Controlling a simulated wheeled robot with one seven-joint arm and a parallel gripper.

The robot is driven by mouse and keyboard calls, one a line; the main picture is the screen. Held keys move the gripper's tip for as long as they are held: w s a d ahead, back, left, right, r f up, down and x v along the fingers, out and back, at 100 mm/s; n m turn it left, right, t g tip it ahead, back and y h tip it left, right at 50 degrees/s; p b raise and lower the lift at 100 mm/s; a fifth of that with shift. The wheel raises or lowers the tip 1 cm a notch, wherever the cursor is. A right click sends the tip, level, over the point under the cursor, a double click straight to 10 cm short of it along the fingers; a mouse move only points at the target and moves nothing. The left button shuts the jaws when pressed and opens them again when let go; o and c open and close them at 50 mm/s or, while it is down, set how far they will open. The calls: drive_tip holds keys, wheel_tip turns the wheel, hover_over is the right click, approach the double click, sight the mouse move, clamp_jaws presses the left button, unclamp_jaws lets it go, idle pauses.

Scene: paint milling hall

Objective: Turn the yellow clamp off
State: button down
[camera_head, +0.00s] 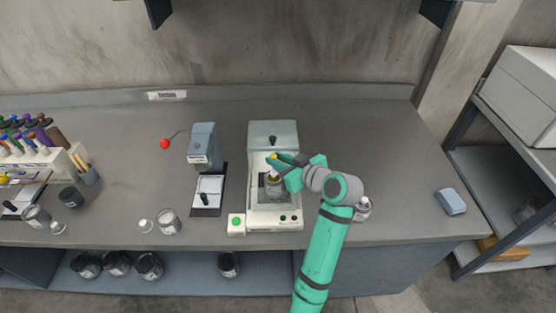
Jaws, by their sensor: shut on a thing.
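A pale mixing machine (258,210) with a grey top stands on the bench near the middle. A small jar (274,189) sits inside its chamber. A bit of yellow (273,155), which looks like part of the clamp, shows above the jar at my fingertips. More yellow shows at the jar's top. My gripper (280,164) reaches in from the right and is shut on the yellow clamp. The fingers hide much of the clamp, so its exact angle cannot be told.
A box with a green button (236,222) stands at the machine's front left. A grey press-like device (204,150) is to its left. Jars (168,221) stand along the front edge. A jar (362,208) is beside my arm. The bench's right part is mostly clear, except a blue-grey block (451,201).

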drive_tip(key=shift+w, duration=0.1)
idle(0.3)
drive_tip(key=c, duration=1.6)
unclamp_jaws()
drive_tip(key=shift+d, duration=0.3)
drive_tip(key=shift+a, duration=0.45)
drive_tip(key=shift+s+d+r, duration=0.1)
drive_tip(key=shift+s+d, duration=0.15)
drive_tip(key=v, duration=1)
drive_tip(key=shift+d, duration=0.15)
